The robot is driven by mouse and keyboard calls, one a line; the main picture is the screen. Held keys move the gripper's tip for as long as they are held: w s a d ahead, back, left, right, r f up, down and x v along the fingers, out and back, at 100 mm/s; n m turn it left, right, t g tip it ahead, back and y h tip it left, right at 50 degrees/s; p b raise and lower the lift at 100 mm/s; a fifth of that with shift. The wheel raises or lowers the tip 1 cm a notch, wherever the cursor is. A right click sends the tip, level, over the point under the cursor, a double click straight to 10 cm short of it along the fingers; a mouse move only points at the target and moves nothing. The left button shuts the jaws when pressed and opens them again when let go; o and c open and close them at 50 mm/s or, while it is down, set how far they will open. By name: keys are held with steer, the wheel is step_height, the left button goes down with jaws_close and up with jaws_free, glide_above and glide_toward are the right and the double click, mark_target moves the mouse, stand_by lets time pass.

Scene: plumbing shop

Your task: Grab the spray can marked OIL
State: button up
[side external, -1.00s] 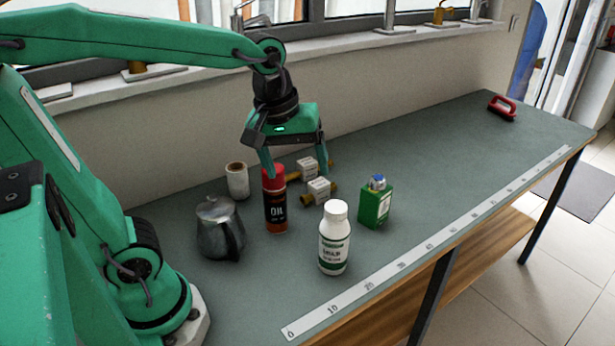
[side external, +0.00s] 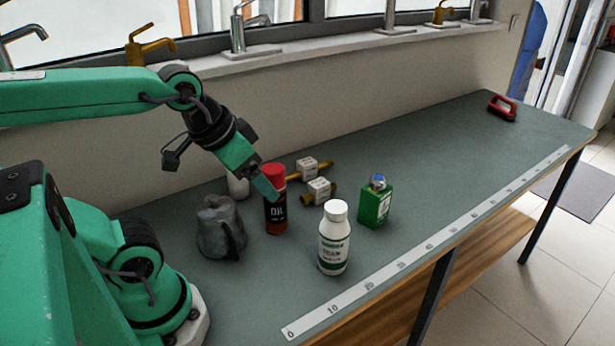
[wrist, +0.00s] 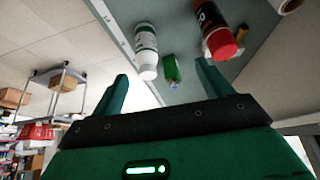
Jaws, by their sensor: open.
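The spray can marked OIL (side external: 275,216) stands upright on the bench, black with a red cap. It shows at the top right of the wrist view (wrist: 216,30), its red cap pointing toward me. My gripper (side external: 270,190) is open and slants down to the right, its visible fingertip overlapping the left of the red cap in the side view. Whether it touches the can I cannot tell. In the wrist view my open fingers (wrist: 162,72) have the can beyond the right finger, not between them.
Boxed brass fittings (side external: 318,190) lie behind. A white roll (side external: 237,187) is mostly hidden. The bench's far right is mostly clear.

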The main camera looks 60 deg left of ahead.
steer(key=shift+r, duration=0.15)
steer(key=shift+c, duration=0.2)
stand_by(0.5)
step_height(320, 180, up, 5)
steer(key=n+g, duration=0.3)
steer(key=g, duration=0.3)
glide_above(274, 167)
step_height(274, 167, down, 15)
steer(key=shift+r, duration=0.1)
stand_by(1.0)
steer(key=shift+f, duration=0.2)
steer(key=shift+f, duration=2.45)
steer(key=shift+c, duration=0.5)
steer(key=c, duration=1.1)
